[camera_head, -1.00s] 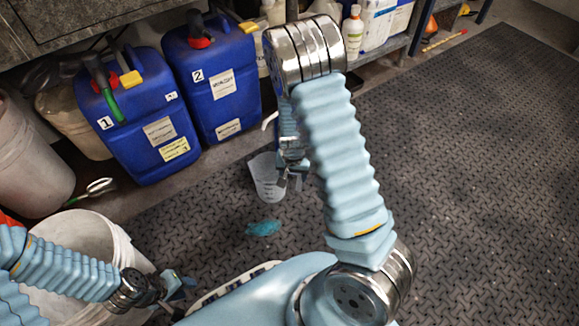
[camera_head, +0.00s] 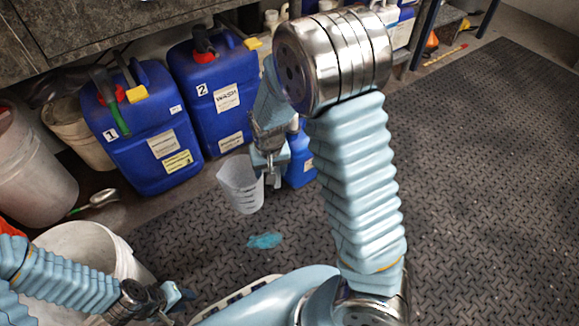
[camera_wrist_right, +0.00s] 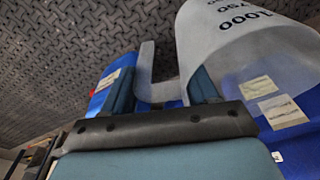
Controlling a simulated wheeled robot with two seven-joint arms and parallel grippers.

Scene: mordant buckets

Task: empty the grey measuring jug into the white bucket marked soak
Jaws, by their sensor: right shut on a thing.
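The grey translucent measuring jug (camera_head: 240,187) is upright or nearly so above the floor mat. My right gripper (camera_head: 270,170) is at its right side and shut on it. In the right wrist view the jug (camera_wrist_right: 255,35) shows "1000" and "750" marks upside down, close to the fingers (camera_wrist_right: 163,95). What it contains is hidden. A white bucket (camera_head: 108,243) stands at the lower left, partly behind my left arm; no "soak" mark is readable on it. My left gripper (camera_head: 170,298) is beside this bucket, with its jaw gap unclear.
Blue canisters marked 1 (camera_head: 135,150) and 2 (camera_head: 225,90) stand at the back left. Another pale bucket (camera_head: 35,180) is at the left edge. A smaller blue container (camera_head: 300,160) is behind my right arm. A teal patch (camera_head: 264,240) lies on the mat. The mat is clear at right.

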